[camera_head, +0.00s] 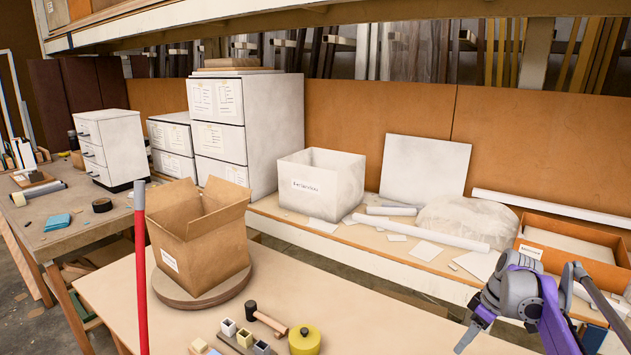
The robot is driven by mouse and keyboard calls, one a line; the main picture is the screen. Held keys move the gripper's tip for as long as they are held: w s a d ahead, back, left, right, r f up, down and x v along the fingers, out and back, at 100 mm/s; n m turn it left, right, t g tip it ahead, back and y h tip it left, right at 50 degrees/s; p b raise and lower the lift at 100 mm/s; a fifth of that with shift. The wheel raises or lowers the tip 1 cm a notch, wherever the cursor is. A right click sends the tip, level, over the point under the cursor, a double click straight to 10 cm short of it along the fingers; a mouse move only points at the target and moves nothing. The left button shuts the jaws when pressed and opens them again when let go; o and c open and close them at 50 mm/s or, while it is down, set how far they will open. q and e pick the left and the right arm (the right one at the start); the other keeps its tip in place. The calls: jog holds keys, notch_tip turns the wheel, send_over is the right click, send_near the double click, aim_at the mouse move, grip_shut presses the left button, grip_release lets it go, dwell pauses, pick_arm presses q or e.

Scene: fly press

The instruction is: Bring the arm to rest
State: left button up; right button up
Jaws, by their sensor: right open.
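A red bar (141,290) with a grey upper end stands nearly upright at the left front. Its lower end is out of the picture, and I cannot tell what it is fixed to. My right gripper (497,318), grey and purple, is at the lower right, open and with nothing seen in it. It is well to the right of the red bar and apart from it. My left gripper is not in view.
An open cardboard box (206,243) sits on a round wooden board (178,293) on the near table (385,330). A hammer (268,322), a yellow round object (305,338) and small blocks lie at the front. The table is bare right of these. A back bench holds cabinets, boxes and rolls.

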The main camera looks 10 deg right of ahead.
jog(key=s+a+m+t+h, duration=0.1)
jog(key=s+a+m, duration=0.1)
jog(key=s+a, duration=0.5)
jog(key=s+a+m+t+h, duration=0.1)
jog(key=s+a, duration=0.3)
jog(key=a, duration=0.5)
jog(key=s+a+f+m+t, duration=0.1)
jog(key=s+a+f, duration=0.3)
jog(key=s, duration=0.3)
jog(key=s+a+f+m+t, duration=0.1)
jog(key=s+a+f+m, duration=0.1)
jog(key=s+a+f, duration=0.2)
jog(key=s, duration=0.3)
jog(key=shift+s+h, duration=0.15)
jog(key=shift+h, duration=0.15)
jog(key=shift+d+r, duration=0.1)
